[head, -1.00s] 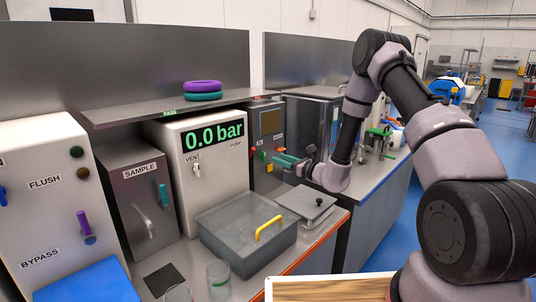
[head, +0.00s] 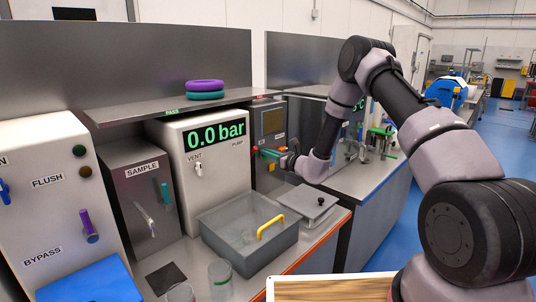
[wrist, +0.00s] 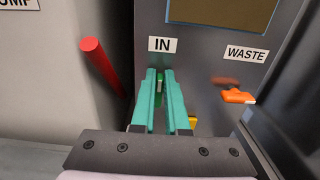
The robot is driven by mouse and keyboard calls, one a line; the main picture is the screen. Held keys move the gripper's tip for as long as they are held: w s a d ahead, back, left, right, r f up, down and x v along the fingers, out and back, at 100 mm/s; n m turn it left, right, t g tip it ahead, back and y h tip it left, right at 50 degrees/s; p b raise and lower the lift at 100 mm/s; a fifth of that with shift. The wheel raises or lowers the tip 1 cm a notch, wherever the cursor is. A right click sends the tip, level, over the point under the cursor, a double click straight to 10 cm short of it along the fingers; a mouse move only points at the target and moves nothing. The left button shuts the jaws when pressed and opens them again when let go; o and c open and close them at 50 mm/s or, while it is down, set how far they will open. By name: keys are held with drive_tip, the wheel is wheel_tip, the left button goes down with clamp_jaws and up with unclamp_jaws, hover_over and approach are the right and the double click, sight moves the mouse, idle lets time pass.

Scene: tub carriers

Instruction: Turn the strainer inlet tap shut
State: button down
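The strainer inlet tap, a small green handle (wrist: 159,86), is below the IN label (wrist: 162,45) on a grey panel in the wrist view. The teal fingers of my gripper (wrist: 160,76) are on either side of it, with only a narrow gap between them. Whether they press on the handle or stand just clear of it, I cannot tell. The fingers hide much of the tap. In the head view my gripper (head: 268,153) is at the front of the grey strainer cabinet (head: 271,122), and the tap is too small to make out.
An orange tap (wrist: 238,97) under the WASTE label is close on the right. A red handle (wrist: 98,62) is close on the left. A grey tub (head: 225,238) with a yellow handle and a flat lidded box (head: 308,200) are on the bench below.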

drive_tip(key=shift+m, duration=0.3)
drive_tip(key=shift+w+d+f+m, duration=0.25)
drive_tip(key=shift+f+m, duration=0.05)
drive_tip(key=shift+m, duration=2.55)
drive_tip(key=shift+w+d+f+m, duration=0.25)
drive_tip(key=shift+d+f+m, duration=0.1)
drive_tip(key=shift+m, duration=2.55)
drive_tip(key=shift+w+d+f+m, duration=0.2)
drive_tip(key=shift+w+f+m, duration=0.1)
drive_tip(key=shift+m, duration=2.55)
drive_tip(key=shift+s, duration=0.1)
drive_tip(key=c, duration=0.9)
unclamp_jaws()
